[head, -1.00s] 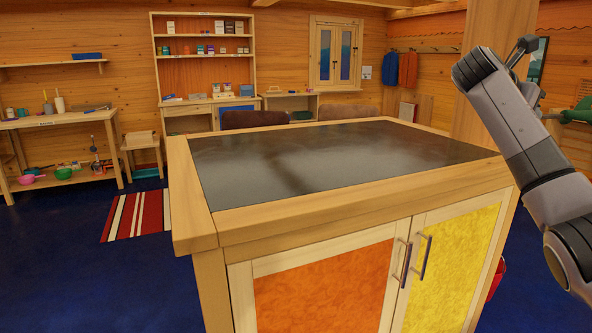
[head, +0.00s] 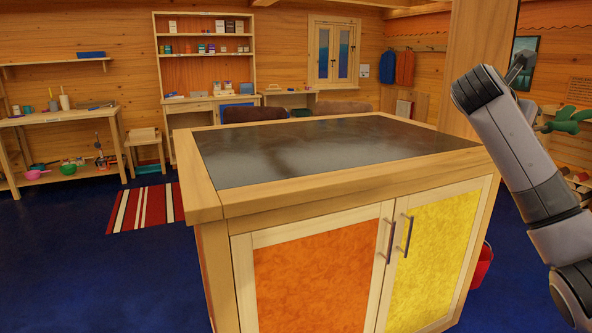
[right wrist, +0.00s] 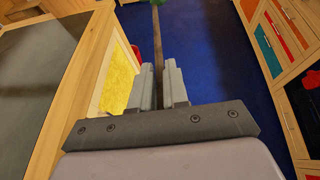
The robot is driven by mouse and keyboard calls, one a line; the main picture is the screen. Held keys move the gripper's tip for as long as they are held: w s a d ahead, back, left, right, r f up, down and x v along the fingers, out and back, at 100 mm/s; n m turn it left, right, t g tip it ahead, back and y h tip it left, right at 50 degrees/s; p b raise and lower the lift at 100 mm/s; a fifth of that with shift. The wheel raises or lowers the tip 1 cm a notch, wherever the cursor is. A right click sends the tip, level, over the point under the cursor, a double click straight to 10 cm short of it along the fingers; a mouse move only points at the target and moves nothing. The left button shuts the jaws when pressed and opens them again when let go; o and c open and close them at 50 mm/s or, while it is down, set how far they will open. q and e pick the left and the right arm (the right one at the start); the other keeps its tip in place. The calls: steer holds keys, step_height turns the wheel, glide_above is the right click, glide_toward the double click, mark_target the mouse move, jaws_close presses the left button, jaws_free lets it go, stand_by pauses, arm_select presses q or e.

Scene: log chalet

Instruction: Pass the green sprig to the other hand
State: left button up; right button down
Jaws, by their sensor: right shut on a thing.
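The green sprig (head: 568,120) shows at the right edge of the head view, just beyond my raised right arm. In the right wrist view its brown stem (right wrist: 158,45) runs up from between the fingers, and only a bit of green (right wrist: 160,2) shows at the top edge. My right gripper (right wrist: 159,88) is shut on the stem, in the air to the right of the island. In the head view the gripper's fingers are hidden or too small to make out. My left gripper is not in view.
A wooden island (head: 212,207) with a dark top stands in front of me. Its top is bare. A red bucket (head: 482,266) is on the floor by its right side. Blue floor (right wrist: 222,95) lies open between the island and the drawers (right wrist: 285,40) at right.

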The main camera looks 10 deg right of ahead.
steer(key=s+a+f+n+t+y, duration=0.4)
steer(key=s+a+f+n+y, duration=0.2)
steer(key=a+f, duration=0.7)
steer(key=s+a+f+n+t+y, duration=0.4)
steer(key=s+a+f+n+y, duration=0.2)
steer(key=s+a+f, duration=0.5)
steer(key=a+f+n, duration=0.1)
steer(key=a+f, duration=0.1)
steer(key=a, duration=0.2)
steer(key=shift+d, duration=0.15)
